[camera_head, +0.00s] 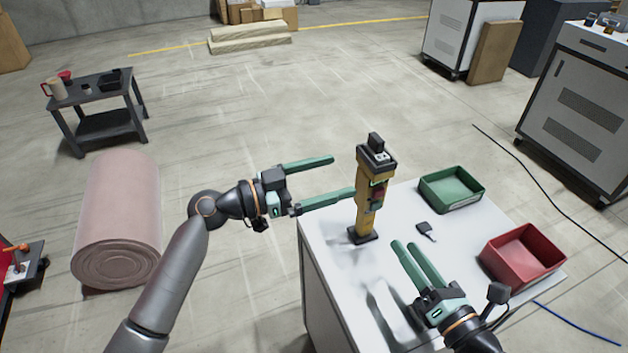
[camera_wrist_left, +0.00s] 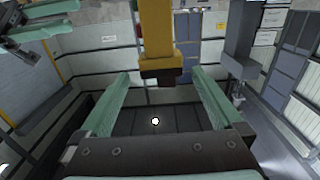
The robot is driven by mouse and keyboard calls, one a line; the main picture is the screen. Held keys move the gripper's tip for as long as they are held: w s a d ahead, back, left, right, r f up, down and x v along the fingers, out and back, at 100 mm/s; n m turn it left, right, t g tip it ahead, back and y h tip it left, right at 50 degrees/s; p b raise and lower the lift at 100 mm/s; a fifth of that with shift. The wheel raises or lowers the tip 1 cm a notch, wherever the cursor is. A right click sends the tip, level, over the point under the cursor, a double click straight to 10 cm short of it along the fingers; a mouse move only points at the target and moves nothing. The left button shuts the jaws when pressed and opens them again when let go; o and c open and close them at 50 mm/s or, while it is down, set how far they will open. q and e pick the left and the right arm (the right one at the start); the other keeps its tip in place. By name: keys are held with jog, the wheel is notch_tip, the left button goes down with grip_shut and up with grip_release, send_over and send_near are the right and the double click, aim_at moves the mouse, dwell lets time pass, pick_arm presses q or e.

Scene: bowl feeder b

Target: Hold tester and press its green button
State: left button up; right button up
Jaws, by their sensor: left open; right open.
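The yellow and black tester (camera_head: 365,212) appears to stand upright on the white table, its dark foot near the table's left side. A small green patch (camera_head: 378,182), possibly the button, and a red patch show on its right face. My left gripper (camera_head: 343,175) is open and empty, its fingers pointing at the tester from the left. In the left wrist view the tester (camera_wrist_left: 156,35) is beyond the fingertips, roughly centred between them. My right gripper (camera_head: 405,244) is open with a narrow gap, low over the table in front of the tester; it also shows in the left wrist view (camera_wrist_left: 65,15).
A green bin (camera_head: 453,205) and a red bin (camera_head: 520,275) stand on the table's right part. A small dark piece (camera_head: 425,230) lies between the tester and the bins. A pink roll (camera_head: 118,220) and a dark cart (camera_head: 100,88) stand on the floor at left.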

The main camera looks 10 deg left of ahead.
aim_at(364, 169)
pick_arm(q)
jog(key=x, duration=0.9)
jog(key=shift+w+d, duration=0.1)
jog(key=shift+f, duration=0.1)
grip_shut()
pick_arm(e)
grip_shut()
dwell(1.4)
dwell(0.7)
dwell(0.7)
